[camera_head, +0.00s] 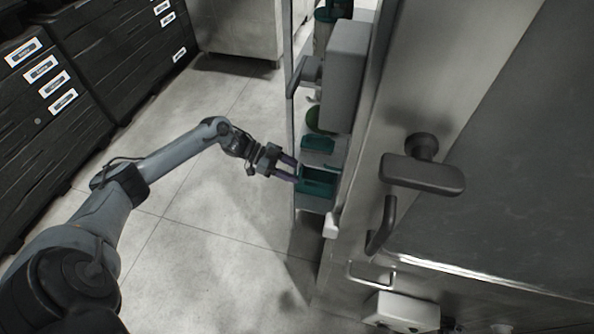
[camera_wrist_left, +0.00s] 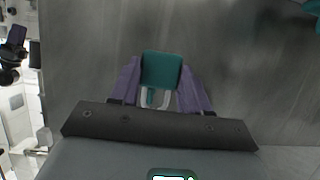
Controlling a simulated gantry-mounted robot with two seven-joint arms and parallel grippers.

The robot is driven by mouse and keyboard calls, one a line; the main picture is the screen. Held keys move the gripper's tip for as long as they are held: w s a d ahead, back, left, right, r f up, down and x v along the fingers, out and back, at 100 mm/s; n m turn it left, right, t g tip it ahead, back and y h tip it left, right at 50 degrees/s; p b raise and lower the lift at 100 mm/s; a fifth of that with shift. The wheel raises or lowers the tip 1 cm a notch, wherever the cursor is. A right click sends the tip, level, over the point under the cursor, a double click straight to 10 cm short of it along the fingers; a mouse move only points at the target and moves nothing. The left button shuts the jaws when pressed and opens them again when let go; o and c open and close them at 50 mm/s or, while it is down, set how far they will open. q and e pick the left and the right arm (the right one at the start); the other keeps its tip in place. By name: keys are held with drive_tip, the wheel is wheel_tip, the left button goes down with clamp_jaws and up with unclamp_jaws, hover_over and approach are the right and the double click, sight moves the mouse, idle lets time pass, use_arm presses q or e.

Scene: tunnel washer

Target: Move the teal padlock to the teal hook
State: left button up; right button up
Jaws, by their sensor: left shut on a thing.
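The teal padlock (camera_wrist_left: 161,71) shows in the left wrist view, its body away from my wrist and its pale shackle toward it. My left gripper (camera_wrist_left: 160,85) is shut on it, with one purple finger on each side. In the head view my left gripper (camera_head: 291,169) reaches from the left to the open side of the metal cabinet, and I cannot make out the padlock apart from the teal things behind it. A teal piece (camera_wrist_left: 312,8) is cut off at the upper right of the left wrist view; I cannot tell whether it is the hook.
A teal bin (camera_head: 318,182) and a green round item (camera_head: 318,120) sit beside my gripper. A large steel machine with a dark handle (camera_head: 422,174) fills the right. A grey box (camera_head: 347,75) juts out above. Black drawers (camera_head: 50,110) stand left; the floor between is clear.

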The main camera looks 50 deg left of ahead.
use_arm(q)
drive_tip(key=shift+w+d+f+b, duration=0.3)
drive_tip(key=shift+d+f+b, duration=0.25)
drive_tip(key=shift+f, duration=0.4)
drive_tip(key=shift+w+d+f+b, duration=0.35)
drive_tip(key=shift+d+f, duration=0.35)
drive_tip(key=shift+f, duration=0.2)
drive_tip(key=w+d+r+p, duration=0.4)
drive_tip(key=d+r, duration=0.2)
drive_tip(key=shift+r, duration=0.25)
use_arm(e)
drive_tip(key=shift+w+a+r, duration=0.1)
drive_tip(key=shift+w+r, duration=0.05)
drive_tip(key=shift+r, duration=0.5)
idle(0.5)
use_arm(q)
drive_tip(key=shift+d, duration=0.15)
idle(0.6)
